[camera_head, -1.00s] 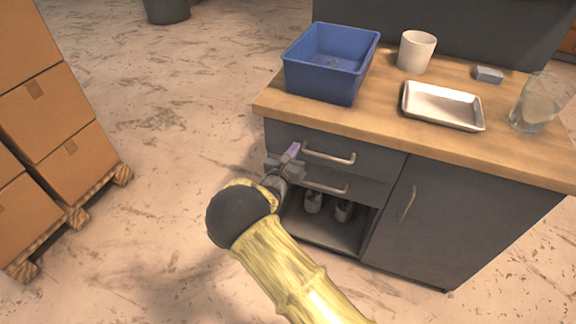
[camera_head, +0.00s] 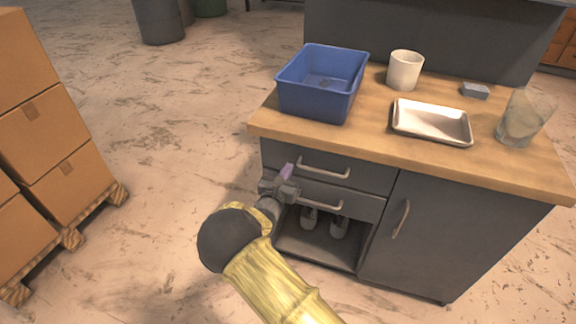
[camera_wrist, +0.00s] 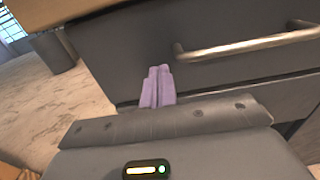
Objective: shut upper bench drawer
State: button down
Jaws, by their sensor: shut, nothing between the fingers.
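The upper bench drawer (camera_head: 275,153) is a dark grey front under the wooden countertop, with a metal bar handle (camera_head: 325,172). It looks nearly flush with the cabinet; I cannot tell whether a small gap is left. In the wrist view its grey front (camera_wrist: 130,45) fills the upper part, with the handle (camera_wrist: 245,46) at right. My gripper (camera_head: 288,170) is shut and empty, its purple fingertips at the left part of the drawer front, left of the handle. The fingertips (camera_wrist: 158,72) point at the front; contact is unclear.
A lower drawer handle (camera_head: 320,205) sits below, over an open shelf. A cupboard door (camera_head: 450,235) is at right. On the countertop stand a blue bin (camera_head: 315,100), white cup (camera_head: 404,70), tray (camera_head: 430,135) and glass (camera_head: 522,122). Stacked boxes (camera_head: 50,140) stand left; floor between is clear.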

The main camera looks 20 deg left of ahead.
jog(key=s, duration=1.1)
jog(key=shift+d+f+p, duration=0.15)
jog(key=shift+d+p, duration=0.15)
jog(key=shift+d, duration=0.1)
